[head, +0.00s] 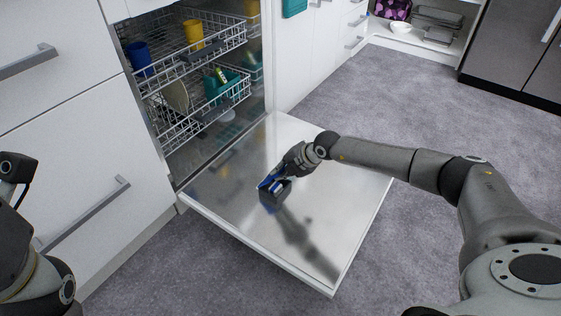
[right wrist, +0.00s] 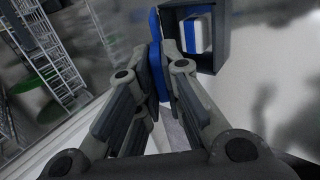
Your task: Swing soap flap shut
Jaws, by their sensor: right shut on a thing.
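The soap dispenser (head: 268,197) is a small dark box on the inner face of the lowered dishwasher door (head: 235,215). Its blue soap flap (head: 269,181) stands open at the box's edge. A blue and white tablet (right wrist: 197,34) sits in the box. My right gripper (head: 281,174) is at the dispenser. In the right wrist view, its fingers (right wrist: 161,82) are shut on the blue flap (right wrist: 155,45), beside the open box (right wrist: 232,30). My left gripper is out of view; only part of my left arm shows at the left edge.
The dishwasher's wire racks (head: 200,125) are inside behind the door, holding a blue cup (head: 139,57), a yellow cup (head: 194,35) and a teal basket (head: 224,88). White drawers (head: 75,140) stand at the left. Grey floor (head: 350,85) is clear beyond the door.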

